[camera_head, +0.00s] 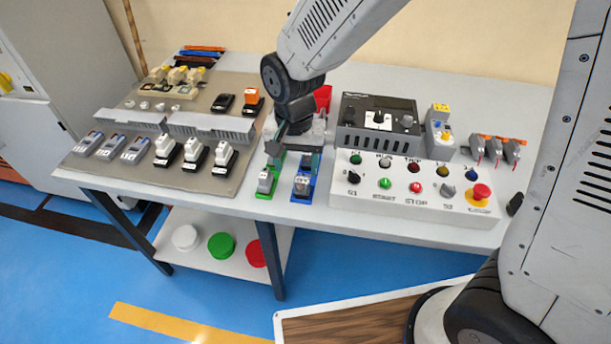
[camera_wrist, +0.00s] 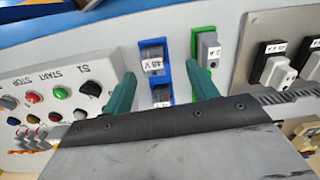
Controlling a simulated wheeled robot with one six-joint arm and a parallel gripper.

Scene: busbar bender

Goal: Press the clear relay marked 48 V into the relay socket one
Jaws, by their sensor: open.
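The clear relay marked 48 V (camera_wrist: 153,60) sits in a blue holder (camera_wrist: 166,46) in the wrist view. A second relay (camera_wrist: 161,94) sits in the same holder, its label partly hidden. In the head view the near relay (camera_head: 303,184) shows in the blue holder (camera_head: 301,198) at the table's front. My gripper (camera_head: 292,153) is above the blue and green holders. In the wrist view my gripper (camera_wrist: 161,73) is open, its green fingers on either side of the blue holder. A black socket (camera_head: 223,103) on the grey panel looks empty; I cannot read which socket is number one.
A green holder (camera_wrist: 196,42) with a grey part marked 2 A stands beside the blue one. The control box (camera_head: 415,199) with buttons is to the right. Black sockets with white parts (camera_head: 195,153) are to the left. An orange relay (camera_head: 253,97) fills the other rear socket.

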